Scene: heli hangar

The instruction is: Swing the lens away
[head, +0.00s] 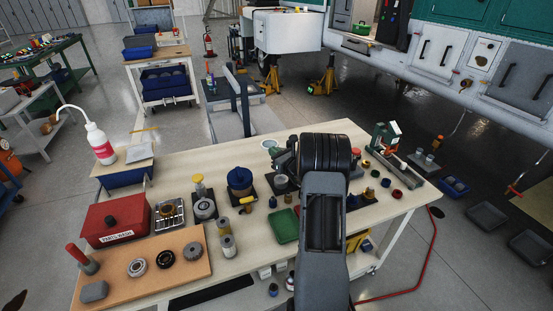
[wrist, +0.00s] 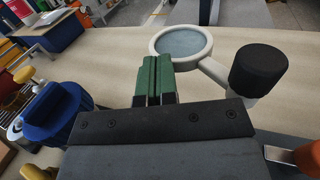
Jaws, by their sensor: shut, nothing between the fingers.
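The lens (wrist: 182,43) is a round pale-blue glass in a white ring, seen beyond my fingertips in the wrist view. A pale arm (wrist: 213,72) runs from its ring toward a black cylindrical knob (wrist: 258,70) at the right. In the head view the lens (head: 269,143) shows small near the table's back edge, left of my arm. My gripper (wrist: 152,62) has green fingers pressed together and empty. Its tips appear close to the near left side of the ring; I cannot tell if they touch. My arm hides the knob and most of the gripper in the head view.
A blue-topped part (head: 239,178) stands left of my gripper, also in the wrist view (wrist: 48,115). A green tray (head: 284,226) lies nearer the front. A red parts-wash box (head: 115,218) is at the left. Small fixtures crowd the right; the table's back strip looks fairly clear.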

